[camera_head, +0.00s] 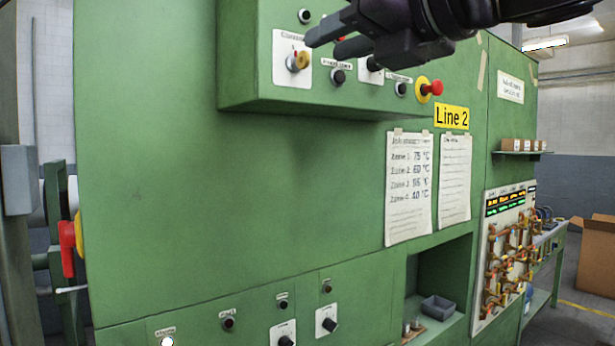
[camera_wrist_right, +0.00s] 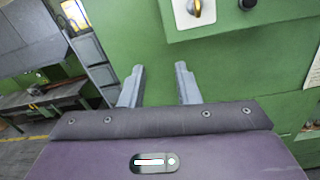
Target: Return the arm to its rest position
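My right gripper (camera_head: 325,43) reaches in from the top right in the head view, in front of the green control box (camera_head: 250,95). In the right wrist view its two fingers (camera_wrist_right: 160,68) stand apart with nothing between them, only green panel behind. A yellow selector knob (camera_head: 299,60) on a white plate is just left of the fingertips in the head view. In the right wrist view the knob (camera_wrist_right: 203,10) is at the top, right of the fingers and apart from them. My left gripper is in neither view.
A red emergency button (camera_head: 435,87) and several black knobs line the box, partly behind my gripper. Taped sheets (camera_head: 408,190) hang below. Lower knobs (camera_head: 327,320) and a recess with a grey bin (camera_head: 437,308) are beneath. The green panel at the middle left is bare.

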